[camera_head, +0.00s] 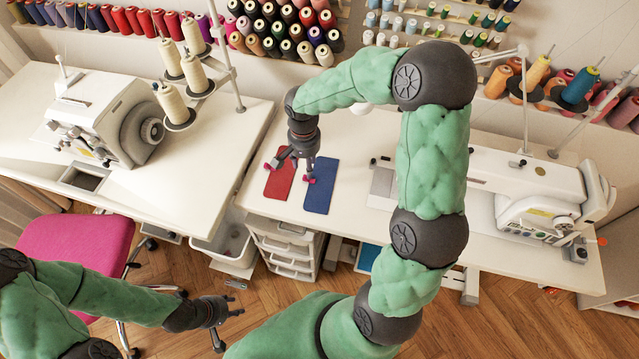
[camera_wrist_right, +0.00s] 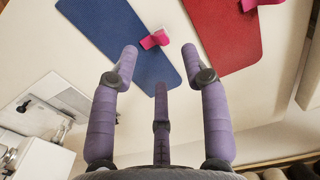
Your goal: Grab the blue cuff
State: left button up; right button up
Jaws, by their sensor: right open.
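The blue cuff (camera_head: 322,188) lies flat on the white table, just right of the red cuff (camera_head: 279,182). In the right wrist view the blue cuff (camera_wrist_right: 112,30) reaches from the upper left to beneath my fingers. My right gripper (camera_head: 293,168) is open and empty, pointing down above the cuffs. In the right wrist view its fingers (camera_wrist_right: 160,65) are spread, with the blue cuff between and beyond them. A small pink piece (camera_wrist_right: 155,39) sits at the blue cuff's edge. My left gripper (camera_head: 230,318) is open and empty, low over the floor.
A second pink piece (camera_wrist_right: 258,3) is on the red cuff (camera_wrist_right: 225,35). A sewing machine (camera_head: 535,195) stands on the right of the table; another (camera_head: 105,120) is on the left table. A pink chair (camera_head: 75,245) stands near my left arm. Thread spools line the back.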

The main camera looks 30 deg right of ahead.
aim_at(318, 181)
jog(key=f+b, duration=0.2)
jog(key=f, duration=0.3)
jog(key=shift+a+f+b, duration=0.1)
jog(key=shift+a+b, duration=0.1)
jog(key=shift+b, duration=0.15)
jog(key=c, duration=0.9)
